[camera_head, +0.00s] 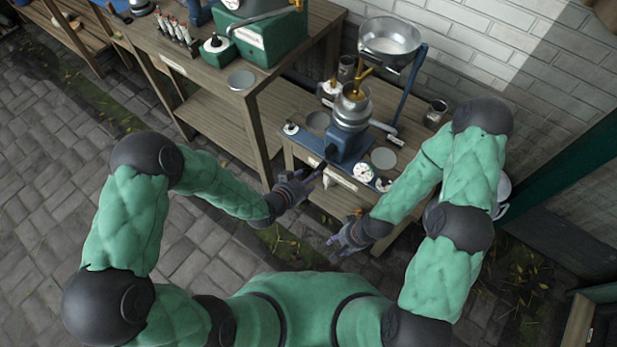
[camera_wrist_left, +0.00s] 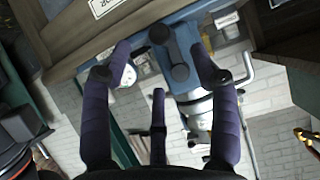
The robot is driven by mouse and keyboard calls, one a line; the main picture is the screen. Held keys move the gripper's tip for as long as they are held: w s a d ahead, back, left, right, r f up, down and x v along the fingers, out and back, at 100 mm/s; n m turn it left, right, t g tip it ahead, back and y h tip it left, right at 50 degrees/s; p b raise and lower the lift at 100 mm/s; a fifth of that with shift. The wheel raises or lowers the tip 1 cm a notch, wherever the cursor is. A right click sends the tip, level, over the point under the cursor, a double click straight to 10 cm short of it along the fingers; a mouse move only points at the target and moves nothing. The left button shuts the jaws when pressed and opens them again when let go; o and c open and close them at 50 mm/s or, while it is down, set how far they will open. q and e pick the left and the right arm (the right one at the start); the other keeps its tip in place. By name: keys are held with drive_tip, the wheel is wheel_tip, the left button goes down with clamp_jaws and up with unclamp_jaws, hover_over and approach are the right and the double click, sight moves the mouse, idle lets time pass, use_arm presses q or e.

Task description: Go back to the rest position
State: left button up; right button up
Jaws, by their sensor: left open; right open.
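In the head view my left gripper (camera_head: 305,185) is held in front of the low wooden bench, near its front edge and the blue machine. It is open and empty; its purple fingers (camera_wrist_left: 160,85) spread apart in the left wrist view with nothing between them. My right gripper (camera_head: 338,240) is lower and nearer to me, beside the bench front, with its fingers apart and empty. Both arms are bent forward, green with dark joints.
The low bench bears a blue machine (camera_head: 346,138) with a metal vessel (camera_head: 352,105) and a large steel bowl (camera_head: 389,43) above. A taller wooden table (camera_head: 232,100) with a green box (camera_head: 262,40) stands to the left. Paved floor (camera_head: 50,170) is open at left.

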idle(0.4)
use_arm(q)
drive_tip(key=s+a+f+n+g+y+p, duration=0.1)
drive_tip(key=s+a+f+n+g, duration=0.3)
drive_tip(key=s, duration=0.4)
drive_tip(key=s+a+f+n+g+y+p, duration=0.2)
drive_tip(key=s+a+f+n+g, duration=0.3)
drive_tip(key=s, duration=0.4)
drive_tip(key=shift+n, duration=0.3)
drive_tip(key=shift+w+a, duration=0.15)
idle(0.5)
